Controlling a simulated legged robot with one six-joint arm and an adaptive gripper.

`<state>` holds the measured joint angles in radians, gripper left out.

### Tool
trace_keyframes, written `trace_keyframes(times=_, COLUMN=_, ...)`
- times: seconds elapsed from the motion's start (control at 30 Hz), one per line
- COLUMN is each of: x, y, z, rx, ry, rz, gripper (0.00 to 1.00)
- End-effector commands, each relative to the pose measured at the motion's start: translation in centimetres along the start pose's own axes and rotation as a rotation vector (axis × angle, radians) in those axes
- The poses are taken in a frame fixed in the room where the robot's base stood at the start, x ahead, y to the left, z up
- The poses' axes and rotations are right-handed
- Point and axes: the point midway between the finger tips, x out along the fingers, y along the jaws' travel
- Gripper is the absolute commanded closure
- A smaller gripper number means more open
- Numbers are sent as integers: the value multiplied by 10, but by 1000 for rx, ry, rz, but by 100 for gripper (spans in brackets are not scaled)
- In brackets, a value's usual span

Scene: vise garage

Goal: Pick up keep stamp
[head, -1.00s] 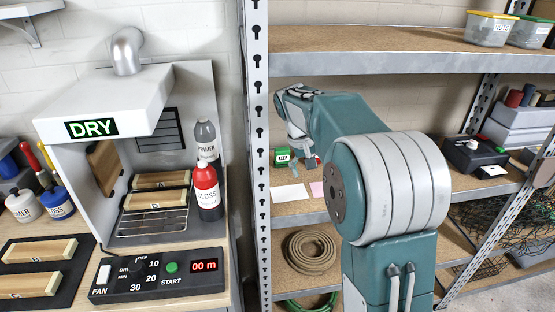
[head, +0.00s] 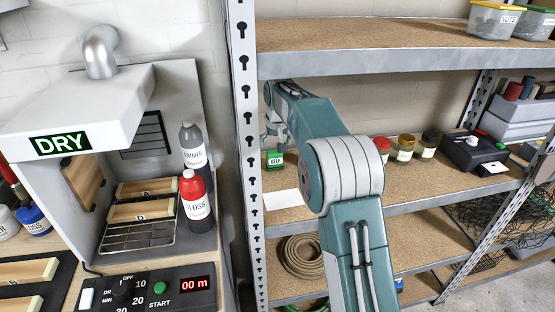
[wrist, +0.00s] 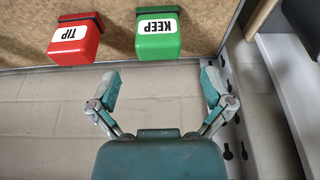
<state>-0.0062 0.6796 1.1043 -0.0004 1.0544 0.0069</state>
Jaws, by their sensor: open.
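The keep stamp is a green block with a white KEEP label; in the wrist view the keep stamp (wrist: 157,38) stands ahead of my open fingers, near the top middle. In the head view the keep stamp (head: 274,158) is on the middle shelf at the left end. My gripper (wrist: 160,88) is open and empty, with its two fingers spread and a gap between them and the stamp. In the head view my gripper (head: 271,138) is small and close to the stamp, partly hidden by the arm.
A red TIP stamp (wrist: 76,42) stands close to the left of the keep stamp in the wrist view. A perforated shelf post (wrist: 232,115) is close on the right. A white card (head: 282,199) lies on the shelf, and several jars (head: 405,148) stand farther right.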

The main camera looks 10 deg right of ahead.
Motion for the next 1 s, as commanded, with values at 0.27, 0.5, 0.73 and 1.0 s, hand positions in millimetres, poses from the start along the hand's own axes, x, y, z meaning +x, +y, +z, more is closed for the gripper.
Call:
trace_keyframes(times=0.27, x=40, y=0, z=0, rx=-1, ry=-3, rz=1, gripper=0)
trace_keyframes(times=0.5, x=76, y=5, z=-4, rx=-1, ry=-4, rz=1, gripper=0)
trace_keyframes(times=0.73, x=88, y=4, z=-4, rx=-1, ry=-1, rz=1, gripper=0)
trace_keyframes(times=1.0, x=88, y=4, z=-3, rx=-1, ry=-3, rz=2, gripper=58)
